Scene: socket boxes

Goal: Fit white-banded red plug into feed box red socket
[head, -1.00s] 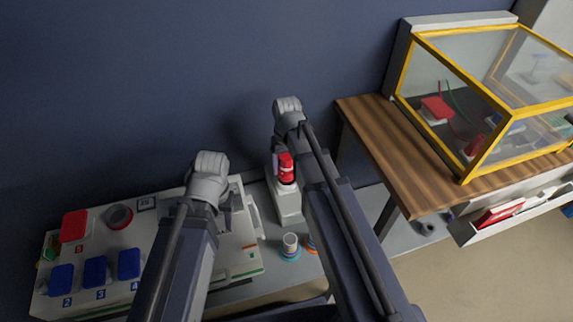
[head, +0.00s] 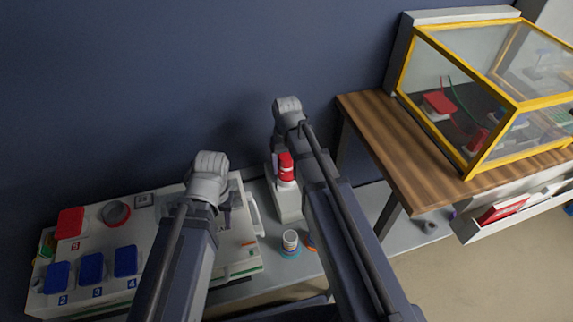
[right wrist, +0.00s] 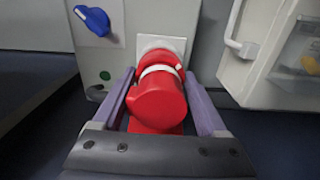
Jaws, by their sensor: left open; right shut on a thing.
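The red plug with a white band (right wrist: 160,95) is between the fingers of my right gripper (right wrist: 165,110), which is shut on it. In the right wrist view its far end is at a pale square plate (right wrist: 147,42) on a grey-white box (right wrist: 100,62). The plug hides the socket, so I cannot tell how far in it is. In the head view the plug (head: 286,168) shows beside my right arm, above a white box (head: 288,205). My left gripper (head: 228,204) is open, above the large panel box (head: 165,225) at the left, and is partly hidden by its arm.
The panel box has a red cover (head: 70,222) and several blue covers (head: 91,268). A white cup-like piece (head: 290,241) stands on the grey shelf. A wooden table (head: 400,160) with a yellow-framed clear case (head: 490,95) is at right. A blue knob (right wrist: 95,20) sits left of the plug.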

